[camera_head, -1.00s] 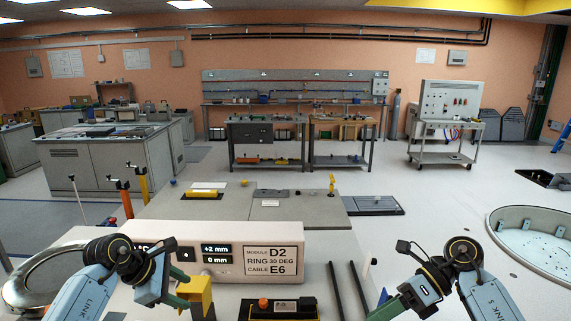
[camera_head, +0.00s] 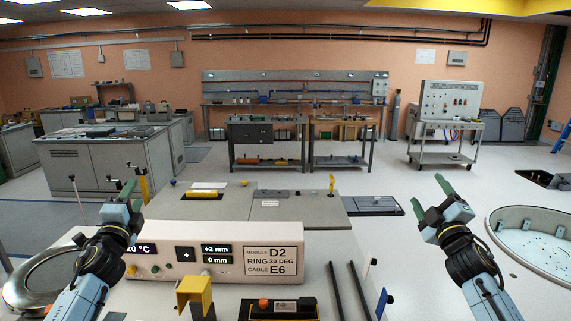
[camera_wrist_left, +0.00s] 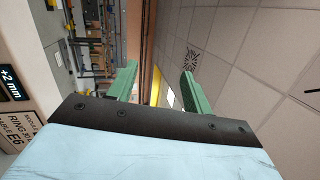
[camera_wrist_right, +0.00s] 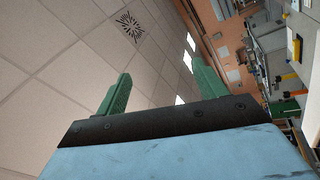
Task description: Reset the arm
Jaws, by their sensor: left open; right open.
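My left gripper (camera_head: 124,188) is raised at the left of the head view, over the left part of the cream display box (camera_head: 215,250). Its green fingers are apart in the left wrist view (camera_wrist_left: 158,85), with nothing between them. My right gripper (camera_head: 428,196) is raised at the right of the head view, over open floor, with its green fingers spread. It is empty in the right wrist view (camera_wrist_right: 160,88), where ceiling panels show beyond the fingers. Both grippers point upward, clear of the bench (camera_head: 400,302).
A metal ring (camera_head: 30,292) lies at the left. A round grey basin (camera_head: 540,240) stands at the right.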

